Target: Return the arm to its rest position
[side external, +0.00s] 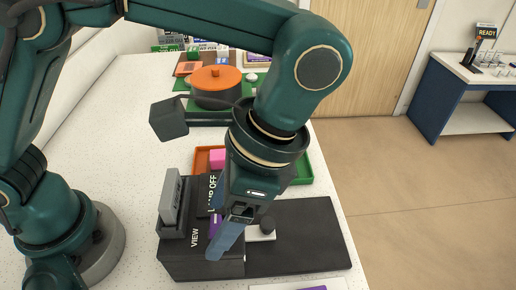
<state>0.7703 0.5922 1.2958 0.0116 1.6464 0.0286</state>
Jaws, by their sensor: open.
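My arm reaches down from the top of the side view, and my gripper (226,238) points down and slightly left. It is open, though only one blue finger shows clearly. It hangs in front of a dark box (202,264) lettered "VIEW" and "LAMP OFF". Whether the fingertip touches the box cannot be told. A grey upright slab (171,198) stands at the box's left side. My gripper hides part of the box and a small purple piece (214,226). No object shows held in the fingers.
A black plate (308,232) lies right of the box, with a white piece bearing a dark knob (267,225). Behind are an orange tray (201,160), pink block (218,158), green tray (304,171) and orange pot (215,84). The white counter (110,120) is clear at left.

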